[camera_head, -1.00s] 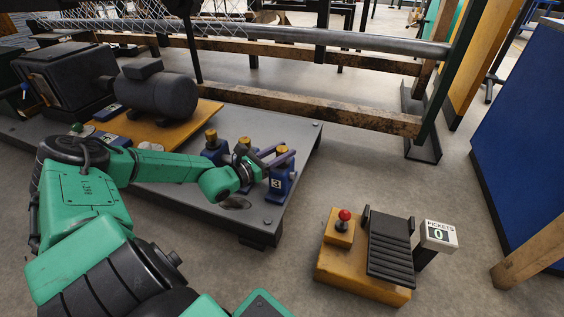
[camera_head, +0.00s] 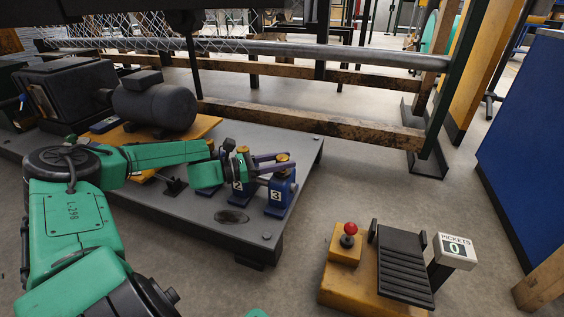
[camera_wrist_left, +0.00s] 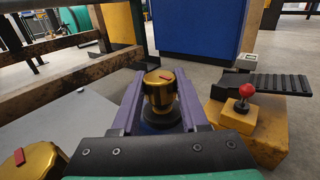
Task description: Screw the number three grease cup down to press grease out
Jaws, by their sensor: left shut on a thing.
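The number three grease cup has a brass cap (camera_head: 282,157) on a blue block (camera_head: 278,197) with a white 3 label, near the right edge of the grey base plate. In the left wrist view, its cap (camera_wrist_left: 158,88) shows a red mark on top and stands upright between two purple fingers. My left gripper (camera_head: 280,164) reaches it from the left and is shut on it. The number two cup (camera_head: 243,150) is just left, partly hidden by my wrist. My right gripper is out of view.
A motor (camera_head: 155,105) stands on the plate (camera_head: 225,222) behind my arm. A timber rail (camera_head: 330,122) runs behind. A yellow pedestal (camera_head: 345,290) with a red-knobbed lever (camera_head: 348,238) and a counter reading 0 (camera_head: 455,250) stands front right. Floor between is clear.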

